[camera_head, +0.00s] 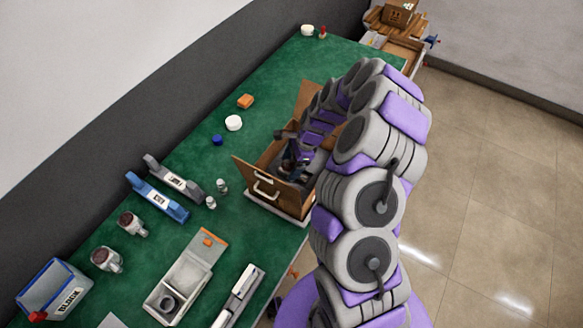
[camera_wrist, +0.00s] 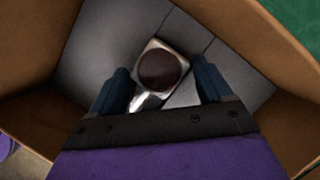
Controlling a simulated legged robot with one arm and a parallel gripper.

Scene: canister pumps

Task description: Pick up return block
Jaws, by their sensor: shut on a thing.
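The gripper is shut on this canister. In the head view my gripper (camera_head: 290,160) is dark and small, and what it holds is hidden. An orange block (camera_head: 245,101) lies on the green table, beyond the box. I cannot tell which thing is the return block.
On the green table (camera_head: 185,115) are a white disc (camera_head: 234,123), a blue cap (camera_head: 216,140), a blue holder (camera_head: 157,197), two dark-topped canisters (camera_head: 131,223), a grey tray (camera_head: 187,277) and a bin labelled BLOCK (camera_head: 55,288). The box walls surround my gripper closely.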

